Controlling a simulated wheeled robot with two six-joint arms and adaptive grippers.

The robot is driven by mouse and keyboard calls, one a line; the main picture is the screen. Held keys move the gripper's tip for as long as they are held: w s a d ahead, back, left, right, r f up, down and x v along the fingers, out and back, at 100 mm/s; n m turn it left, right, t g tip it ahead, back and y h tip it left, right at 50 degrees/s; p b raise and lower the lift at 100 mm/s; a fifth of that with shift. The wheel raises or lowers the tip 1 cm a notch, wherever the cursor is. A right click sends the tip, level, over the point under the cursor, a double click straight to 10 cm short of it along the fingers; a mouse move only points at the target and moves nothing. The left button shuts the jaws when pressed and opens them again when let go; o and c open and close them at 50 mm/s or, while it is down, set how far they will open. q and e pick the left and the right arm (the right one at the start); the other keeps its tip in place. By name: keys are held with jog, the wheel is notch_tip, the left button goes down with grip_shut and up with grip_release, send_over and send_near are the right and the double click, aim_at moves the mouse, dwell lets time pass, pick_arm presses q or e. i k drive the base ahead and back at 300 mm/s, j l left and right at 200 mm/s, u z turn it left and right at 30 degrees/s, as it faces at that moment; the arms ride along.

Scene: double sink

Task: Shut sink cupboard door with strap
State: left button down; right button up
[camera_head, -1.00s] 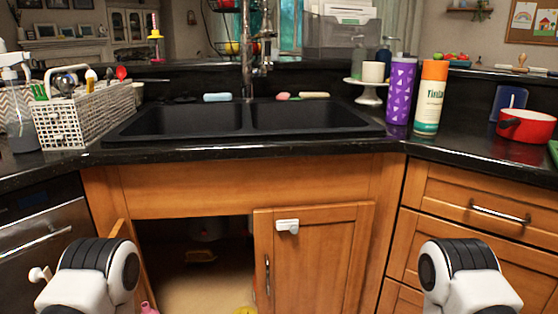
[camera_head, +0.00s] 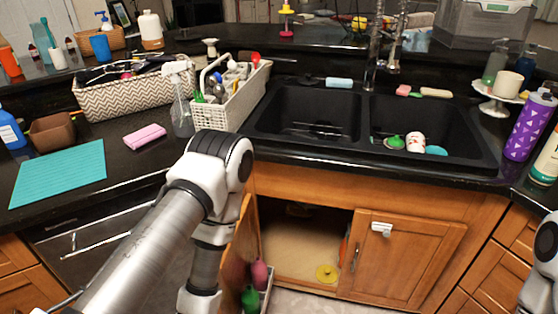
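The sink cupboard (camera_head: 300,182) is under the double sink. Its left door (camera_head: 241,250) stands open, swung outward and seen nearly edge-on; my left arm hides part of it. Its right door (camera_head: 405,262) is shut and carries a white strap fitting (camera_head: 382,228) near its upper left corner, above a metal handle (camera_head: 354,255). No strap end shows on the left door. My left arm crosses in front of the left counter and open door; its gripper is out of view. Only part of my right arm shows at the right edge, with its gripper out of view.
Inside the cupboard lie a yellow round item (camera_head: 326,273) and bottles, one pink (camera_head: 259,273) and one green (camera_head: 250,298), close to the open door. A dishwasher front (camera_head: 100,240) is left of the cupboard. The counter holds a white basket (camera_head: 235,100) and a pink sponge (camera_head: 145,136).

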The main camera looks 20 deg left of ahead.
aim_at(235, 274)
jog(key=j, duration=0.75)
jog(key=k+j+z, duration=0.1)
jog(key=j, duration=0.7)
jog(key=j+z, duration=0.1)
jog(key=j, duration=0.65)
